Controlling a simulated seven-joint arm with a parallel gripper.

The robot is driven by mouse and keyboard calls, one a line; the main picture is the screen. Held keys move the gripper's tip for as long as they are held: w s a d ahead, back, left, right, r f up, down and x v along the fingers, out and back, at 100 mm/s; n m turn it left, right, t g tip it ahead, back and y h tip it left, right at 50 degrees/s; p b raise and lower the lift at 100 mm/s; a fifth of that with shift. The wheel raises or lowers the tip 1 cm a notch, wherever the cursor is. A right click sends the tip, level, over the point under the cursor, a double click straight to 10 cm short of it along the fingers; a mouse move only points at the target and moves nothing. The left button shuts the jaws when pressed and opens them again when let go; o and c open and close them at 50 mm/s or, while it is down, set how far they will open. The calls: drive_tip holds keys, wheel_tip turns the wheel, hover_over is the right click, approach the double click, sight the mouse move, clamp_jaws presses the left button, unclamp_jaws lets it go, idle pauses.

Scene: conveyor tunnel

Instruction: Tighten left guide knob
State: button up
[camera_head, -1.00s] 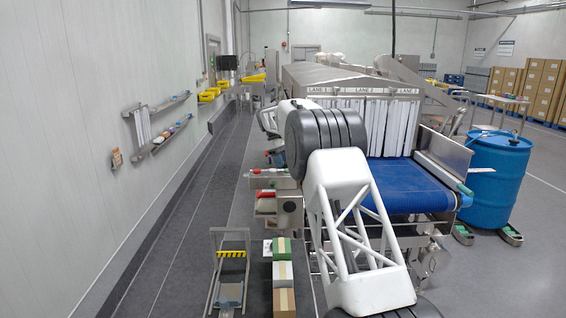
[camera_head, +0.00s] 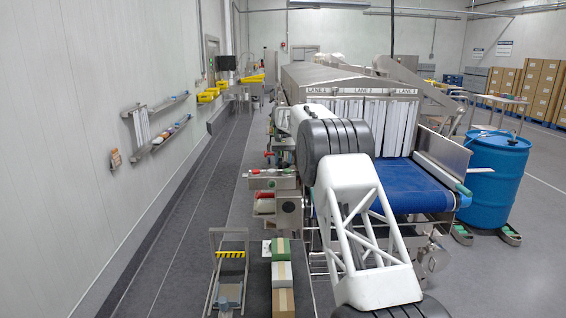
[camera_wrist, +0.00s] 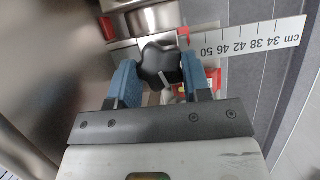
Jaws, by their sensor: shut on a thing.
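A black lobed knob (camera_wrist: 160,58) sits between the two blue finger pads in the wrist view, with a pale line on its near edge. My gripper (camera_wrist: 159,78) is shut on it, one pad at each side. A white ruler scale (camera_wrist: 255,38) in cm runs to the right from just behind the knob, with a small red mark near its left end. In the head view my gripper and this knob are hidden behind my own arm.
The blue conveyor belt (camera_head: 415,186) leads into the tunnel's strip curtain (camera_head: 385,125). A blue drum (camera_head: 493,175) stands at the right. Stacked boxes (camera_head: 282,275) and a metal frame (camera_head: 229,262) stand low at the front left. The floor along the left wall is clear.

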drive_tip(key=shift+m+y, duration=0.3)
drive_tip(key=shift+m, duration=0.4)
drive_tip(key=o, duration=0.9)
drive_tip(key=shift+r, duration=0.1)
drive_tip(key=shift+v, duration=3.8)
drive_tip(key=shift+d, duration=0.1)
